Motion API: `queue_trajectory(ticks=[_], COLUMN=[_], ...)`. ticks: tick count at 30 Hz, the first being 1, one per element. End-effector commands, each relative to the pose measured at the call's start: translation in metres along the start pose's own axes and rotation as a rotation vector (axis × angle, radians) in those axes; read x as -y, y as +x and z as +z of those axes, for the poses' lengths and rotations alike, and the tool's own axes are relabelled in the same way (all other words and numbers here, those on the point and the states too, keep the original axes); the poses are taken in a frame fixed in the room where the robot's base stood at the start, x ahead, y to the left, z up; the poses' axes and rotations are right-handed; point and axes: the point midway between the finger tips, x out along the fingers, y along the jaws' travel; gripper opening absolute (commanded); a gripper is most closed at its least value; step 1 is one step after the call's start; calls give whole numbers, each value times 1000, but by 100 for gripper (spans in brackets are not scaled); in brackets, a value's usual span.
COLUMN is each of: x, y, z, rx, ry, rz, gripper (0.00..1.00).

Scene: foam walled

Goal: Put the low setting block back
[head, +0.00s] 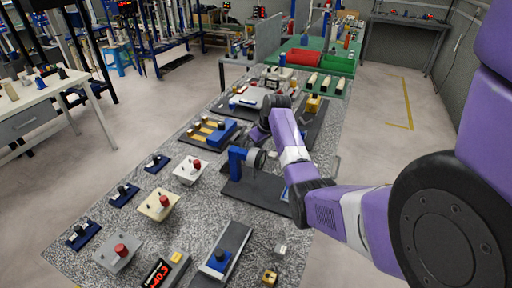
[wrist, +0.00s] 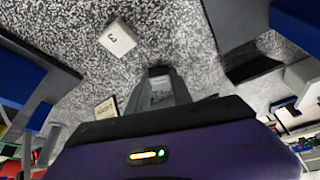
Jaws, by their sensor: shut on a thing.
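My gripper (wrist: 160,72) points away from the camera over the speckled table in the wrist view. It is shut on a small grey block (wrist: 161,96), mostly hidden between the dark fingers; I cannot read a mark on it. In the head view the gripper (head: 257,134) is partly hidden by my wrist, beside a blue stand (head: 237,162) on a dark base. A white block with a dark mark (wrist: 117,38) lies on the table in the wrist view. A small pale block (head: 280,249) and a brass-coloured block (head: 269,277) are at the near right in the head view.
The speckled table (head: 195,222) carries several red-knobbed boxes, such as a white one (head: 188,174), and small blue fixtures (head: 83,235). A grey rail with a blue slider (head: 217,262) is at the near edge. A blue block fixture (head: 215,133) stands left of the gripper.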

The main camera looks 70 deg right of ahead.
Motion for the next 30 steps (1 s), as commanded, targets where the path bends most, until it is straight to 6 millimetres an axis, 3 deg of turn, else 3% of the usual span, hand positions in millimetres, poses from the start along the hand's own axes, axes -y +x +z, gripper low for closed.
queue_trajectory(ticks=[6,7,9,10,22,30], x=[0,0,0,0,0,-1], y=[3,3,2,2,-4,-49], z=[1,1,1,1,-1,-1], rx=[0,0,0,0,-1,-3], ry=[0,0,0,0,0,0], rz=[0,0,0,0,0,2], gripper=[0,32,46,48,48,48])
